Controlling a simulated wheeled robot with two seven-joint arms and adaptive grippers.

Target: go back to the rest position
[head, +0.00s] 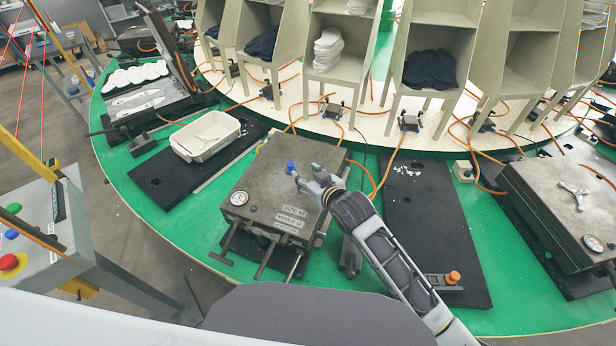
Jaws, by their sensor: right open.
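My right gripper (306,176) is open above the lid of the closed metal mould (262,188) in the middle of the carousel. Its arm comes in from the bottom right. A small blue piece (291,167) shows beside the fingertips; I cannot tell whether it touches them. The gap between fingertips and lid is hard to judge. My left gripper is not in view.
The green carousel table (175,222) carries a white tray (205,135) on a black plate, a second closed mould (572,200) at right and an open one (140,88) at left. Shelf racks (340,70) with insoles stand behind. A control box (40,235) with a red button is at left.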

